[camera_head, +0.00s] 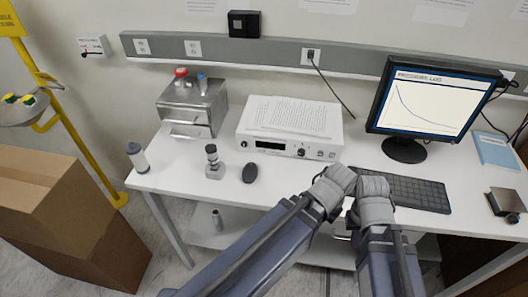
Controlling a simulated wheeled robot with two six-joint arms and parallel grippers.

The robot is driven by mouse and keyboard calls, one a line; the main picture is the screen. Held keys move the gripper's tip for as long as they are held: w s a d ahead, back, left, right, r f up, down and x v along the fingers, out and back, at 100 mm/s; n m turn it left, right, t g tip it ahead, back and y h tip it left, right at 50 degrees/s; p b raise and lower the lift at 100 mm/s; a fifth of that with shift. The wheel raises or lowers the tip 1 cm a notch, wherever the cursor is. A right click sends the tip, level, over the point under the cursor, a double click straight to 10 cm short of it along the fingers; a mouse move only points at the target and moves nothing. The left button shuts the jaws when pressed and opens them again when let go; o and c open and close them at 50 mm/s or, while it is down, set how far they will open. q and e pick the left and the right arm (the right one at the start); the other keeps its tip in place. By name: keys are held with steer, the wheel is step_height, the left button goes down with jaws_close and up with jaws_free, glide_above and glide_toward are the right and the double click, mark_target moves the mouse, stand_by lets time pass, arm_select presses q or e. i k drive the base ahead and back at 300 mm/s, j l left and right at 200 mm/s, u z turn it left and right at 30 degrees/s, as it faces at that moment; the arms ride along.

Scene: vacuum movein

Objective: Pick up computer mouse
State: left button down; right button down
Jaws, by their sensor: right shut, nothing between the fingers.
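A small dark oval computer mouse (250,172) lies on the white bench, in front of the white instrument. My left gripper (341,179) is at the end of the arm coming in from lower left, to the right of the mouse and apart from it. Its fingers cannot be made out. My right gripper (373,187) is close beside the left one, near the left end of the keyboard. It is shut and empty, farther from the mouse.
A black keyboard (412,191) and a monitor (430,98) stand at right. A white instrument (290,126) with papers is behind the mouse. A small stand (214,162) and a cylinder (138,158) are left of it. Cardboard boxes (60,205) stand at left.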

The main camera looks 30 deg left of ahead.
mark_target(250, 173)
steer(key=k+j, duration=0.1)
steer(key=k, duration=0.4)
steer(key=k+j, duration=0.1)
steer(key=k, duration=0.4)
